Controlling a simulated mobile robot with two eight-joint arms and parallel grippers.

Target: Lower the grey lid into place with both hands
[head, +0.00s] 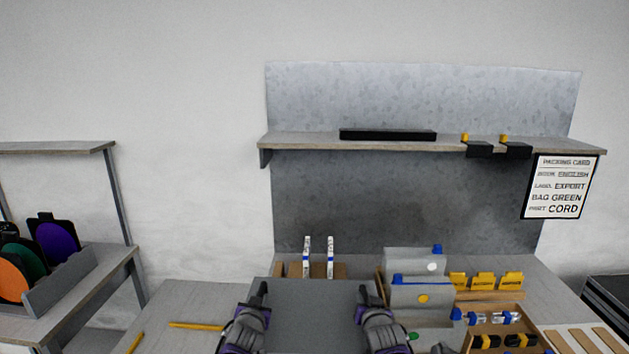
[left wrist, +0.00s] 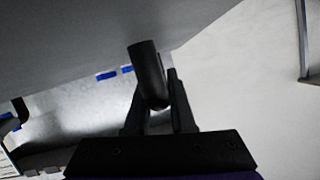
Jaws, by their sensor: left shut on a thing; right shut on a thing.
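The grey lid (head: 312,310) is a flat panel at the bottom middle of the head view, between my two grippers. My left gripper (head: 262,290) is shut at its left edge and my right gripper (head: 364,292) is shut at its right edge. In the left wrist view the lid's grey face (left wrist: 75,35) fills the upper left. There my left gripper (left wrist: 155,95) has its dark fingers at the lid's edge, around a dark rounded piece. What lies under the lid is hidden, so I cannot tell whether it touches anything below.
Two white sticks with blue bands (head: 318,257) stand behind the lid. Grey bins (head: 420,294), yellow cards (head: 484,281) and a wooden parts tray (head: 500,320) are to the right. Yellow rods (head: 196,326) lie left. A shelf (head: 300,142) crosses above; a packing card (head: 560,186) hangs right.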

